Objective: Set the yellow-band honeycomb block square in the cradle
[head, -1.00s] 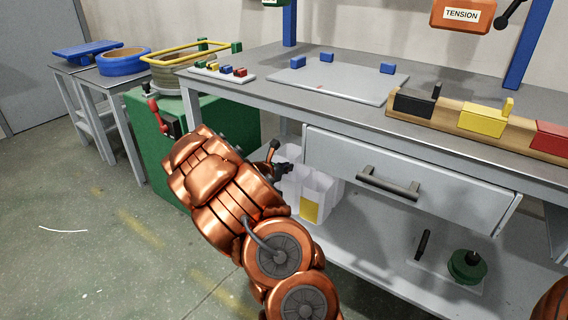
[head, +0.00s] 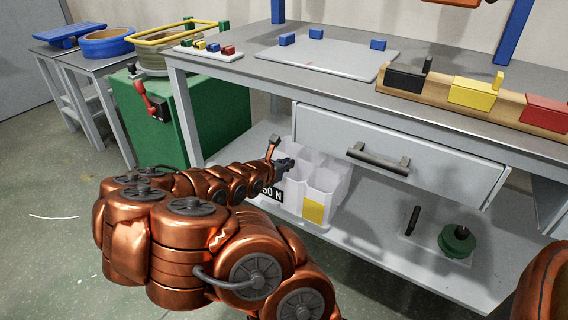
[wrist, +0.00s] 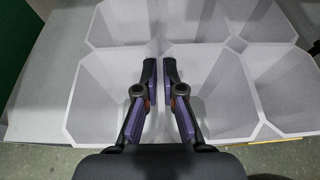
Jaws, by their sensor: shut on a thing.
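The white honeycomb block (head: 324,178) stands on the lower shelf under the bench, with open cells on top and a yellow band (head: 313,212) on its front. My gripper (head: 287,165) reaches it from the left. In the wrist view my gripper (wrist: 159,75) is shut on a thin cell wall of the block (wrist: 105,65), with a finger on each side. The block still appears to rest on the shelf. A grey plate with several blue stops (head: 330,58) lies on the bench top and looks like the cradle; it is empty.
A drawer (head: 395,150) with a dark handle hangs above the shelf, right of the block. A green spool (head: 457,241) stands on the shelf at right. A wooden rail with black, yellow and red blocks (head: 472,95) lies on the bench. A green cabinet (head: 205,120) stands at left.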

